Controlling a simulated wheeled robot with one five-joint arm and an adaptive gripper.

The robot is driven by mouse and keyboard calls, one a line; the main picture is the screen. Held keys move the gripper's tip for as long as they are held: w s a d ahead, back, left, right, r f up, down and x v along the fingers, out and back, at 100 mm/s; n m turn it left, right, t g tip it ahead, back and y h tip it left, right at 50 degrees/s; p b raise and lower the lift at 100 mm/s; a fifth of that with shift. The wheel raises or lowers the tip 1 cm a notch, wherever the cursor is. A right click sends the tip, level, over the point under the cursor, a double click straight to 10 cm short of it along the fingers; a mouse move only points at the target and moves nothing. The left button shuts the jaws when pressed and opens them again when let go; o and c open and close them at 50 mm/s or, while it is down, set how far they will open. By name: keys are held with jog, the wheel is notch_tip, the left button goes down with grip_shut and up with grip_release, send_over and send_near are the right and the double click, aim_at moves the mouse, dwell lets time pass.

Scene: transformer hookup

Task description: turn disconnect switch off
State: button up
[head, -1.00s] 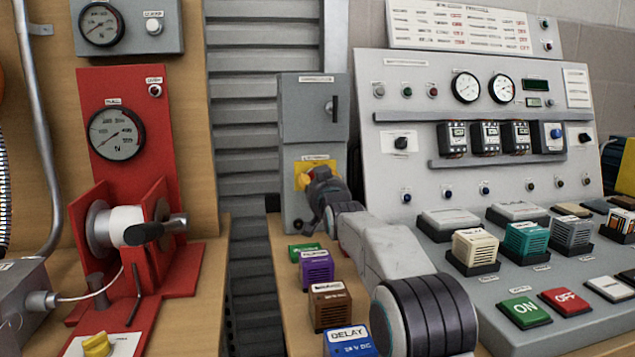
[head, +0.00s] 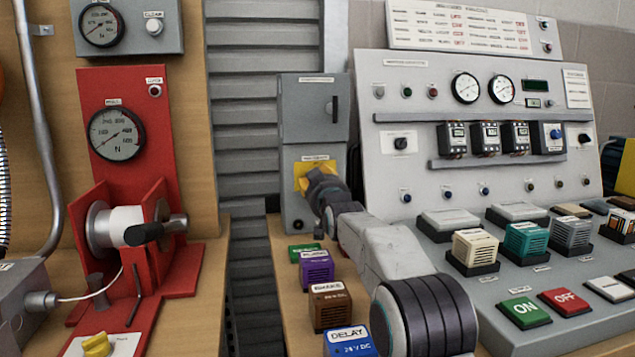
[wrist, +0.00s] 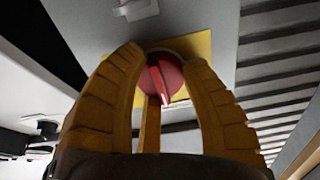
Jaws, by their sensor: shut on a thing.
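The disconnect switch is a red rotary knob (wrist: 166,78) on a yellow plate (wrist: 204,46), seen in the wrist view. A pale mark on the knob points downward in that view. My gripper (wrist: 162,60) has its yellow fingers shut around the knob, one on each side. In the head view the yellow plate (head: 301,171) is on the lower part of a grey cabinet (head: 293,213). My gripper (head: 318,179) covers the knob there, so the knob is hidden.
A sloped grey control panel (head: 395,190) stands close to the right of my arm. Several coloured blocks, including a purple one (head: 317,271), lie on the bench below my arm. A red winch stand (head: 122,88) is at the left, across a gap.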

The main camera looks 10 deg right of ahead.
jog(key=shift+w+a+f, duration=0.1)
jog(key=shift+f, duration=0.35)
jog(key=o, duration=1.2)
jog(key=shift+r, duration=0.1)
jog(key=shift+o, duration=0.2)
jog(key=shift+r, duration=0.1)
jog(key=shift+r+m, duration=0.1)
jog(key=shift+m, duration=0.2)
